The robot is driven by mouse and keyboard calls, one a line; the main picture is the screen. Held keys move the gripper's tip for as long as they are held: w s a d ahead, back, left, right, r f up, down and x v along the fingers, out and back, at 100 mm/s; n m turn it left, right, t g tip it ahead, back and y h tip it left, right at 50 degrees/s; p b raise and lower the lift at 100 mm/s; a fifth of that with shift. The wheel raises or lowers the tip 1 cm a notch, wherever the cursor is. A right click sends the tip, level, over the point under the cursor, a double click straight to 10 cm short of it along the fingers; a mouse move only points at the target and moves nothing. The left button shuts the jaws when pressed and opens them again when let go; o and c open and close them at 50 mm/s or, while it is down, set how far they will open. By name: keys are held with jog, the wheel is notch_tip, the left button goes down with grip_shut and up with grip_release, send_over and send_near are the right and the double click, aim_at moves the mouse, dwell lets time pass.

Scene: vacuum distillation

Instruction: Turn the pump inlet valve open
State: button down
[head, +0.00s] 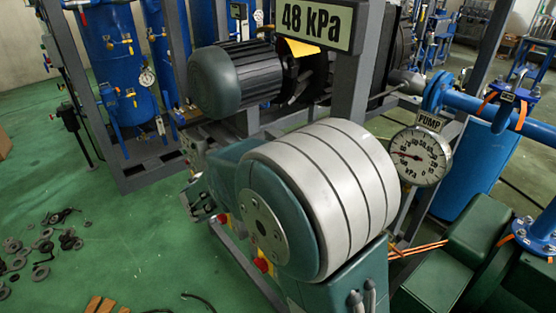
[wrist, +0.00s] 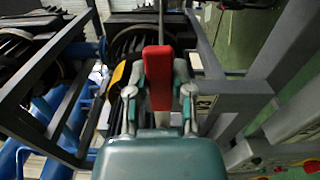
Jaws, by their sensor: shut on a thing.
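A red valve handle (wrist: 158,66) stands upright in the middle of the wrist view. My gripper (wrist: 159,92) has one finger on each side of it and is shut on it. The lower part of the handle and the valve body are hidden behind the teal gripper housing. In the head view, my large arm link covers the middle, and I cannot make out the red handle there. A round gauge marked PUMP (head: 420,157) is to the right of that link.
A 48 kPa sign (head: 308,22) hangs on a grey frame above a dark motor (head: 240,77). Blue tanks (head: 115,65) stand at the back left. Blue pipework (head: 485,105) runs at the right. Loose dark parts (head: 35,245) lie on the green floor at left.

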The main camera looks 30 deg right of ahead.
jog(key=shift+f, duration=0.15)
jog(key=shift+c, duration=2.4)
grip_release()
jog(key=shift+d, duration=0.2)
jog(key=shift+a, duration=0.1)
jog(key=s+a, duration=0.2)
jog(key=a, duration=0.9)
jog(key=shift+a, duration=0.4)
jog(key=shift+s, duration=0.15)
